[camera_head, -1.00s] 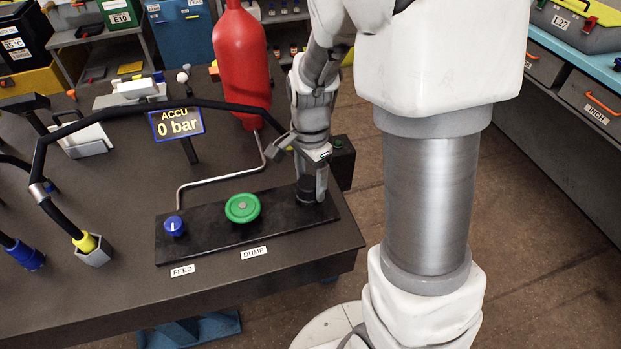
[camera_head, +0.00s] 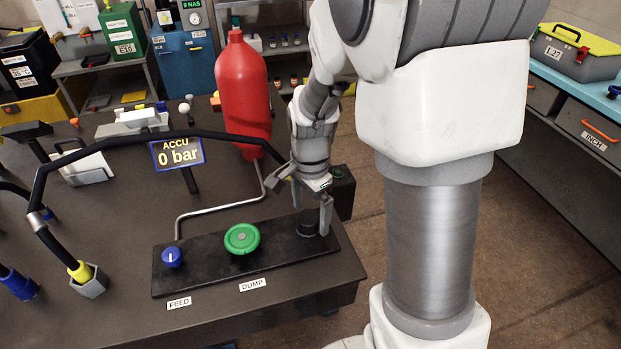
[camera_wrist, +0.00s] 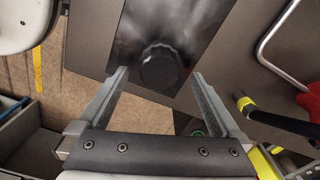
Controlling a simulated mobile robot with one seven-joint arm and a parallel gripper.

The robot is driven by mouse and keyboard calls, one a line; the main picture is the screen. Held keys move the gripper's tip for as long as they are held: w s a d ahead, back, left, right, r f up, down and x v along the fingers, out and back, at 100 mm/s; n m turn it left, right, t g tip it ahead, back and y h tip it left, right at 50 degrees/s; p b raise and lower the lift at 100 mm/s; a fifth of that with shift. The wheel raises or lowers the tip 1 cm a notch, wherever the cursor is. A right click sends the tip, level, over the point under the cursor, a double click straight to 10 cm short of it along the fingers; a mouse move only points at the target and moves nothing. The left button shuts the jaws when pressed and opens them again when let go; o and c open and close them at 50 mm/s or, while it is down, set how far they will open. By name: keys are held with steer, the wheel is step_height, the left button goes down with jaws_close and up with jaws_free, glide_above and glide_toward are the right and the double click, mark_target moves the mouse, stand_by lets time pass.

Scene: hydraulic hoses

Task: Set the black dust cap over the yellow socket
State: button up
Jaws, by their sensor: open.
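A round black ribbed piece (camera_head: 307,226), which looks like a cap or knob, sits upright at the right end of the black panel (camera_head: 205,277). It also shows in the wrist view (camera_wrist: 160,68). My gripper (camera_head: 312,216) is open above it, one finger to each side, holding nothing. In the wrist view the fingertips (camera_wrist: 160,73) lie left and right of the piece. A yellow collar (camera_head: 81,271) on a hose end sits in a grey square holder (camera_head: 92,285) at the left. Another hose end in the wrist view has a yellow band (camera_wrist: 245,102). I cannot tell which is the socket.
A green handwheel (camera_head: 242,239) and a blue knob (camera_head: 172,257) stand on the panel. A red cylinder (camera_head: 242,95), a bent metal pipe (camera_head: 205,211) and an arched black hose (camera_head: 120,137) are close behind. A "0 bar" display (camera_head: 178,153) stands left.

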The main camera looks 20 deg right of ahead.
mark_target(311, 217)
step_height(311, 217, up, 16)
steer(key=p, duration=0.3)
steer(key=shift+r, duration=0.2)
steer(key=s+r+n+t+p, duration=0.2)
steer(key=s+r+n+t, duration=0.3)
steer(key=s+n, duration=0.9)
steer(key=shift+a+r+t+p, duration=0.3)
steer(key=shift+r+p, duration=0.05)
steer(key=shift+r, duration=1.05)
